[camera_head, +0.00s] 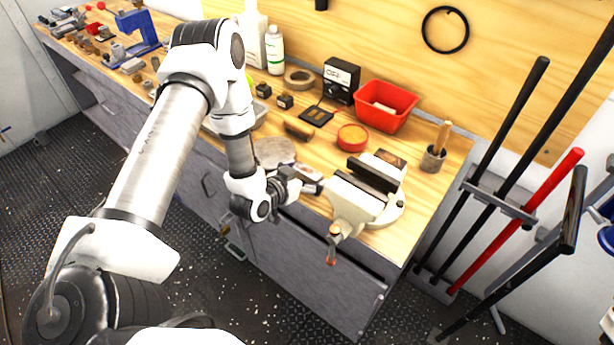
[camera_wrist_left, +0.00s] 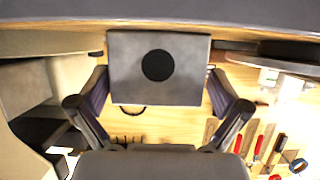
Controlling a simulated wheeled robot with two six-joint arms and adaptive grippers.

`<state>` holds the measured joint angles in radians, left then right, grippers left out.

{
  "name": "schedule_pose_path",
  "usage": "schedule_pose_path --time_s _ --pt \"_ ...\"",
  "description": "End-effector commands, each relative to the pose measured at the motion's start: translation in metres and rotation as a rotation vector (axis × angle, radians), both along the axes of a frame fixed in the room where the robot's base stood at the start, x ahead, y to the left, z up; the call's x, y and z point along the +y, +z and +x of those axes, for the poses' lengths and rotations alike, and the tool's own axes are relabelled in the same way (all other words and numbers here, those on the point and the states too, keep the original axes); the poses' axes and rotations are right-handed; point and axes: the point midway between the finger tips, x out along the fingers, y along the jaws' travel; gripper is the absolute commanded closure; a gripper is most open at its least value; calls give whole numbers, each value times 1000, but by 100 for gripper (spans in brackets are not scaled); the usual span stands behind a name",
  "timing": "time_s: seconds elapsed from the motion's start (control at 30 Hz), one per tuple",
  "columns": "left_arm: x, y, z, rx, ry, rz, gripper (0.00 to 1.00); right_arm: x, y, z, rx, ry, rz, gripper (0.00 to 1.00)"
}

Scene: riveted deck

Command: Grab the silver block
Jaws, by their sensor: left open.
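The silver block (camera_wrist_left: 160,85) is a grey box with a black round mark on its facing side, in the upper middle of the left wrist view. My left gripper (camera_wrist_left: 158,92) is open, with one dark finger on each side of the block and the block between the fingertips. Narrow gaps seem to show at the sides; I cannot tell whether a finger touches it. In the head view my left gripper (camera_head: 290,187) is low at the bench's front edge, just left of the vise, and partly hides the block there. My right gripper is not in view.
A cream bench vise (camera_head: 354,198) stands close to the right of my left gripper. Behind are a red bin (camera_head: 385,107), an orange-topped round tin (camera_head: 352,137) and a black box (camera_head: 341,80). Long-handled tools (camera_head: 520,200) lean at the right. The deck in front is clear.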

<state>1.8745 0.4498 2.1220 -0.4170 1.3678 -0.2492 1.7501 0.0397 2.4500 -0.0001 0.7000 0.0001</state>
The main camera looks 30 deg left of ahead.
Motion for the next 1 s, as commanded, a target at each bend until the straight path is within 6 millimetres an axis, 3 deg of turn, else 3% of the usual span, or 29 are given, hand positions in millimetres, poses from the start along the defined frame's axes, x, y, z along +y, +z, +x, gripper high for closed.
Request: schedule_pose_path --time_s 0.03,0.23,0.63,0.93,1.0 --pt "0 0 0 0 0 0 0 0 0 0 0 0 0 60" --pt "0 0 0 0 -1 1 71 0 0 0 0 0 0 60" --pt "0 5 0 -3 0 1 73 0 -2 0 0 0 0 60" --pt "0 38 1 -7 1 -2 73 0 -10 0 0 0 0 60" --pt "5 35 -17 1 4 -5 73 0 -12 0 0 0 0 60"
